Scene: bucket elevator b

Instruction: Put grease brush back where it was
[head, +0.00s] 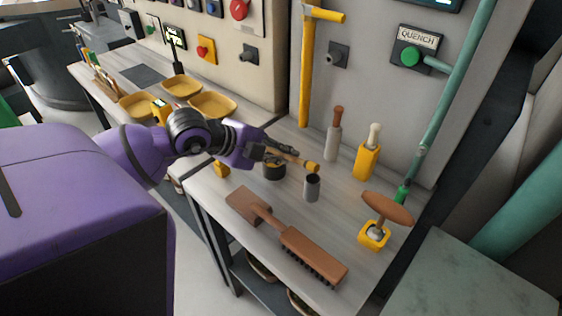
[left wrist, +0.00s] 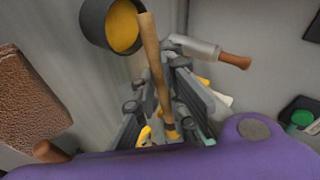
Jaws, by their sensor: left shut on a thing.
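My left gripper (head: 278,153) is shut on the grease brush (head: 301,162), a thin wooden stick with a yellow end, held lying nearly level above the bench. In the left wrist view the brush (left wrist: 153,55) runs between the two fingers (left wrist: 158,108), and its far end overlaps the rim of a dark pot. This dark pot (head: 274,173) stands on the bench below the gripper; yellow grease shows inside it in the left wrist view (left wrist: 123,27). A grey cup (head: 312,188) stands just right of the pot, below the yellow end. My right gripper is out of view.
A large brown brush (head: 313,256) lies along the front of the bench (head: 240,176). Behind stand a brown-handled grey tool (head: 333,143), a yellow holder (head: 367,162) and a hammer (head: 307,70). A brown-topped tool (head: 386,208) stands at right. Yellow bowls (head: 212,104) sit left.

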